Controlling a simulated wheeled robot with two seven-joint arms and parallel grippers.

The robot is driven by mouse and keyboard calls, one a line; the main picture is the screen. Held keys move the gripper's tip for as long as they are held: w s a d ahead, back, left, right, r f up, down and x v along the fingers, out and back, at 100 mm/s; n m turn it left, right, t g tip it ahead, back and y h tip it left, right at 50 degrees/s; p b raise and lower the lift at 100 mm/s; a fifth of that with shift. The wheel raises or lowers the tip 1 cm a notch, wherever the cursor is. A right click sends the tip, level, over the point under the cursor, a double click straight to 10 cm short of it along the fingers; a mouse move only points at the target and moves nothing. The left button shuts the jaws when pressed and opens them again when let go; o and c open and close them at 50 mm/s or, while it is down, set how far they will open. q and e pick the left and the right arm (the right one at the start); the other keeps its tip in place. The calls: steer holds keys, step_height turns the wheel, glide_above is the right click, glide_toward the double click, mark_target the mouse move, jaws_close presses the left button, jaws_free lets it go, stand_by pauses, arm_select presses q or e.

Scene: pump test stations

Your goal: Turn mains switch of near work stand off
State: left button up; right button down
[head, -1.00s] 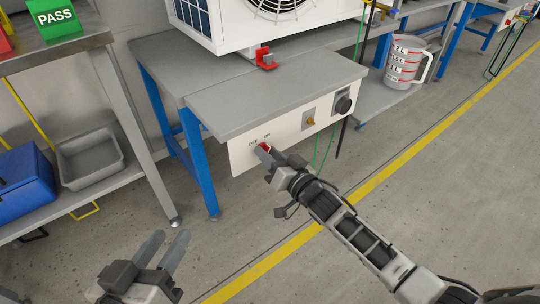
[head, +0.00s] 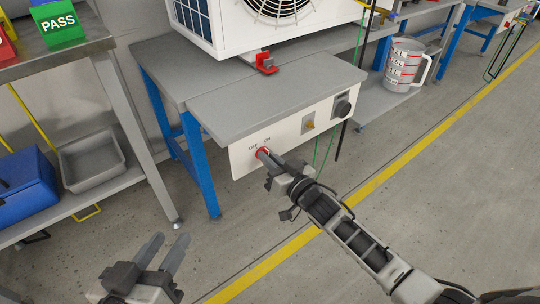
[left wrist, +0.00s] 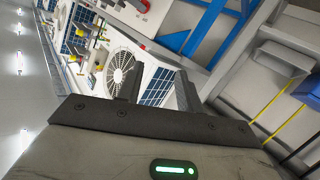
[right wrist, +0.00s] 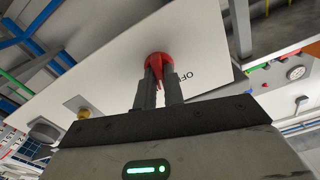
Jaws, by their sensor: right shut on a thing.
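The near work stand (head: 235,115) has a white front panel (head: 290,133) with a red mains switch (head: 262,152) at its left end, under OFF and ON lettering. My right gripper (head: 268,157) is at this switch. In the right wrist view its fingers (right wrist: 159,88) are shut on the red handle of the switch (right wrist: 158,60), with the OFF lettering beside it. The fingers partly hide the handle, so its exact setting is hard to read. My left gripper (head: 164,254) is open and empty, low over the floor and away from the stand.
A dark knob (head: 343,106) and a small brass-coloured fitting (head: 309,124) sit further right on the panel. A white fan unit (head: 255,25) stands on top. A shelf with a blue bin (head: 25,185) and grey tray (head: 92,160) is at left. The floor in front is free.

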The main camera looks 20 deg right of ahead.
arm_select(q)
steer(key=shift+s+a+f+m+g+y+p, duration=0.2)
steer(key=shift+f+p, duration=0.2)
steer(key=shift+s+a+f+m+g+y+p, duration=0.15)
steer(key=shift+f+m+g+y+p, duration=0.05)
steer(key=shift+f+p, duration=0.15)
arm_select(e)
steer(key=shift+s+a+n, duration=0.1)
steer(key=shift+a+n, duration=0.05)
steer(key=shift+n, duration=4.25)
arm_select(q)
steer(key=shift+w+r, duration=0.1)
steer(key=shift+r, duration=0.05)
arm_select(e)
steer(key=shift+f, duration=0.1)
steer(key=c, duration=1.5)
jaws_free()
arm_select(q)
steer(key=shift+r, duration=0.15)
